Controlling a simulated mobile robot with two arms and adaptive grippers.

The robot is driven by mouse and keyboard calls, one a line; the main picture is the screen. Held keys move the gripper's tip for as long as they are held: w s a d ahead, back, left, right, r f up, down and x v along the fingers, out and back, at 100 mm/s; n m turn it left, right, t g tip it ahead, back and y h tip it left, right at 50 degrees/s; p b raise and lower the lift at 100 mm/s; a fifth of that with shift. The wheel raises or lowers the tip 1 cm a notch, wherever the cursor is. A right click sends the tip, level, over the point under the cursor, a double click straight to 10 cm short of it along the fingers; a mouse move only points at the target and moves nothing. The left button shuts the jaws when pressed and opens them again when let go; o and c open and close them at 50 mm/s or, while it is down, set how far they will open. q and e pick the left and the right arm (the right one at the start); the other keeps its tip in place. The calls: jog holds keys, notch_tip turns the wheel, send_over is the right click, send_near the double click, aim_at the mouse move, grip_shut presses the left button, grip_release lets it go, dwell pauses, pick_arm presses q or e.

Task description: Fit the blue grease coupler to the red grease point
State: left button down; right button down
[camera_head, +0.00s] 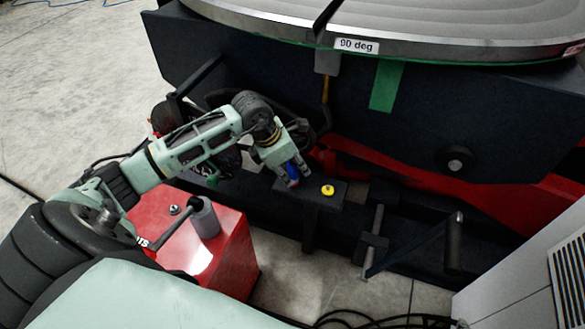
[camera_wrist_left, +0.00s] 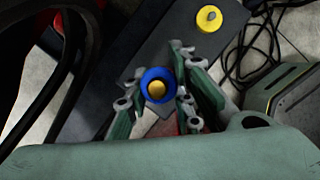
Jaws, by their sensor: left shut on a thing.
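My left gripper (camera_head: 290,174) is shut on the blue grease coupler (camera_head: 291,169), at the left end of a dark bracket plate. In the left wrist view the coupler (camera_wrist_left: 146,79) shows as a blue ring with a brass-coloured middle, between the fingers (camera_wrist_left: 158,88). A small red part, likely the red grease point (camera_head: 294,183), shows just below the coupler in the head view. The fingers and coupler hide most of it. I cannot tell whether the coupler touches it or sits on it. My right gripper is in neither view.
A yellow grease point (camera_head: 327,190) stands on the bracket plate (camera_head: 310,198), right of the gripper. A red box (camera_head: 235,250) with a grey cylinder (camera_head: 204,217) is below my left arm. The large round table (camera_head: 430,25) overhangs behind. Black cables (camera_wrist_left: 258,45) lie on the floor.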

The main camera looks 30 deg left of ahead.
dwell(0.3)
pick_arm(q)
jog(key=c, duration=1.4)
grip_release()
jog(key=shift+c, duration=0.2)
jog(key=v, duration=1.2)
jog(key=shift+w, duration=0.1)
